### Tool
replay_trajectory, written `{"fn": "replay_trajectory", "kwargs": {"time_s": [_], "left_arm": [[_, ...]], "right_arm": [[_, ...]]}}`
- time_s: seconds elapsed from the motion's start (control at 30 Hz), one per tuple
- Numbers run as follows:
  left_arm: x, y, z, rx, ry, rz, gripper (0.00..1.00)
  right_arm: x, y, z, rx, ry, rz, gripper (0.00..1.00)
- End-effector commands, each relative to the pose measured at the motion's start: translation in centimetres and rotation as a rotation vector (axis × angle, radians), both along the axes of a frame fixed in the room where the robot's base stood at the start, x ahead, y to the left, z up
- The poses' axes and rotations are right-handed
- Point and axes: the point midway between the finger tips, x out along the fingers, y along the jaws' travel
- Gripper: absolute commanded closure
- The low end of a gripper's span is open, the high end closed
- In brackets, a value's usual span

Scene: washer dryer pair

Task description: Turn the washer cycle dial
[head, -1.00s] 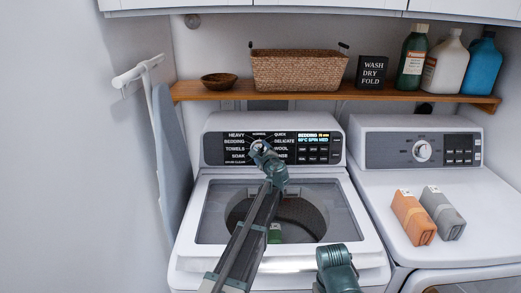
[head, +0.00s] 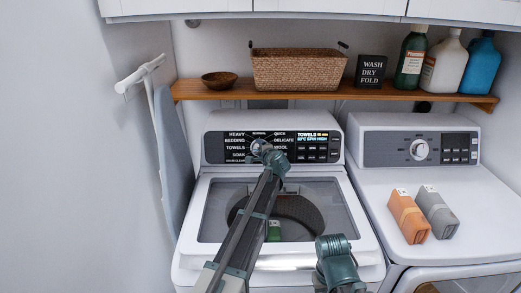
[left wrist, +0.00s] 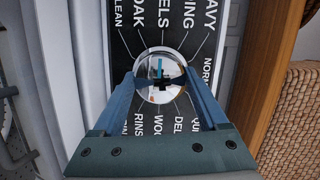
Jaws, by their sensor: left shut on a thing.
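The washer (head: 278,262) stands in the middle of the head view, with a dark control panel (head: 312,149) at its back. Its round silver cycle dial (head: 256,145) sits on the left half of the panel, ringed by cycle names. The panel's display (head: 313,138) reads TOWELS. My left gripper (head: 259,148) reaches over the lid and partly covers the dial. In the left wrist view its fingers (left wrist: 160,82) are shut on the dial (left wrist: 161,66), one on each side. My right gripper's fingers do not show.
A dryer (head: 410,180) stands to the right, with an orange box (head: 408,216) and a grey box (head: 437,212) on top. A wooden shelf (head: 215,90) above the panel holds a wicker basket (head: 299,68), a bowl and bottles. An ironing board (head: 171,165) leans at left.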

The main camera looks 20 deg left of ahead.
Motion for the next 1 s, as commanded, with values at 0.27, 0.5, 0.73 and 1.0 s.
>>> {"fn": "replay_trajectory", "kwargs": {"time_s": [0.27,0.5,0.73,1.0], "left_arm": [[-0.09,0.05,-0.05,-0.021,-0.005,0.008,0.79],[-0.1,0.05,-0.06,-0.02,-0.004,0.007,0.79],[-0.07,0.03,-0.04,-0.021,-0.005,0.007,0.0],[-0.55,-0.3,0.27,-0.02,-0.005,0.005,0.0]], "right_arm": [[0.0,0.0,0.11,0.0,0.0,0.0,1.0],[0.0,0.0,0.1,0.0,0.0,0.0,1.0],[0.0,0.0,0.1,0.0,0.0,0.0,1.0],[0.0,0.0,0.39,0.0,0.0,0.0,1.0]]}}
